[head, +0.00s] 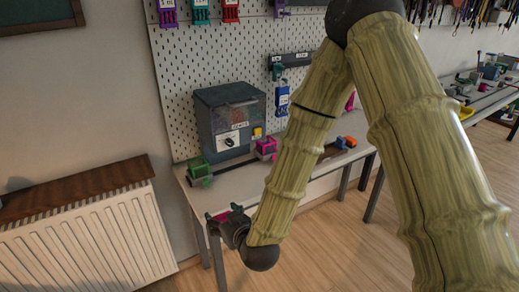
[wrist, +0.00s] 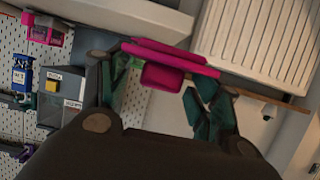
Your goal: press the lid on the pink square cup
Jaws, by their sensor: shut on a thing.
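The pink lid (wrist: 172,58) is held between the dark green fingers of my gripper (wrist: 160,95) in the wrist view, with its square plug showing below the flat plate. In the head view a sliver of the lid (head: 222,217) shows at my gripper (head: 233,219), in front of the table's near left corner. The pink square cup (head: 265,148) stands on the table in front of the dark grey box; its top is too small to make out. Something pink, likely this cup (wrist: 45,33), shows at the upper left of the wrist view. My gripper is clearly apart from it.
A green cup (head: 198,171) stands on the table's left end. The dark grey box (head: 230,118) stands against the pegboard (head: 178,88). Blue and orange pieces (head: 346,142) lie further right. A radiator (head: 90,238) is at left. My arm hides part of the table.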

